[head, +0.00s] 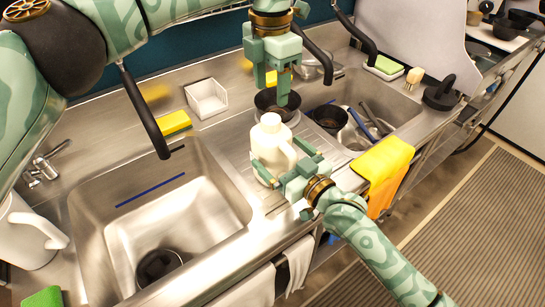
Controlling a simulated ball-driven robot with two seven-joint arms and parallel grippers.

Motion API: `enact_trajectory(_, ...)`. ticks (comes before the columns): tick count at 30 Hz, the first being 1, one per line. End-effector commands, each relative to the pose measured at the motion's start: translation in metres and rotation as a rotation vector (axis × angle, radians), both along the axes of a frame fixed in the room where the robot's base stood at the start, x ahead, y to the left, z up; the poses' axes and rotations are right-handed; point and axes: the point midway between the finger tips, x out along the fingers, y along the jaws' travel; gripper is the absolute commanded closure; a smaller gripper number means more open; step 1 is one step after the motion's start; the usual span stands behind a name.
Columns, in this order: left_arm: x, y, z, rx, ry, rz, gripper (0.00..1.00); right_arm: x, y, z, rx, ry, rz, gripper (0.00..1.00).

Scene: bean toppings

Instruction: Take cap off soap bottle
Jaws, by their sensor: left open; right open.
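A white soap bottle (266,146) with a side handle stands upright on the steel drainboard between the two sinks. Its cap (270,121) is also white and sits on top of the bottle. My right gripper (284,162) is open, its fingers beside the bottle at about handle height; I cannot tell whether they touch it. My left gripper (272,84) is open and empty, pointing down above and behind the bottle, over a dark pot (277,107). The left gripper appears apart from the cap.
A yellow towel (384,165) hangs at the front edge. A white caddy (207,99) and a yellow sponge (174,123) sit behind the left sink. A white pitcher (28,232) stands at left.

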Motion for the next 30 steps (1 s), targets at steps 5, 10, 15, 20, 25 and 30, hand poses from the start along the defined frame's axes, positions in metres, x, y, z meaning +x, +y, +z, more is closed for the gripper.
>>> enact_trajectory(5, -0.0002, -0.0003, 0.0001, 0.000, 0.000, -0.001, 0.45, -0.0001, -0.0005, 0.0000, 0.000, 0.000, -0.001, 0.28)
enact_trajectory(10, -0.0002, -0.0001, 0.0001, 0.000, 0.000, -0.001, 0.45, -0.0003, -0.0005, 0.0001, 0.000, 0.000, 0.000, 0.75)
enact_trajectory(15, -0.0001, -0.0002, 0.0001, 0.000, 0.000, -0.094, 0.45, -0.0003, -0.0005, 0.0002, 0.001, -0.001, 0.000, 0.89)
enact_trajectory(20, 0.0002, -0.0001, 0.0001, -0.002, 0.000, -0.435, 0.45, -0.0002, -0.0005, 0.0003, 0.001, -0.001, -0.001, 0.89)
enact_trajectory(25, 0.0007, 0.0004, -0.0001, -0.002, 0.000, -0.923, 0.45, -0.0002, -0.0007, 0.0004, 0.001, -0.001, -0.001, 0.89)
enact_trajectory(30, 0.0011, 0.0007, -0.0001, -0.002, -0.001, -1.318, 0.45, -0.0002, -0.0008, 0.0004, 0.001, -0.001, -0.001, 0.89)
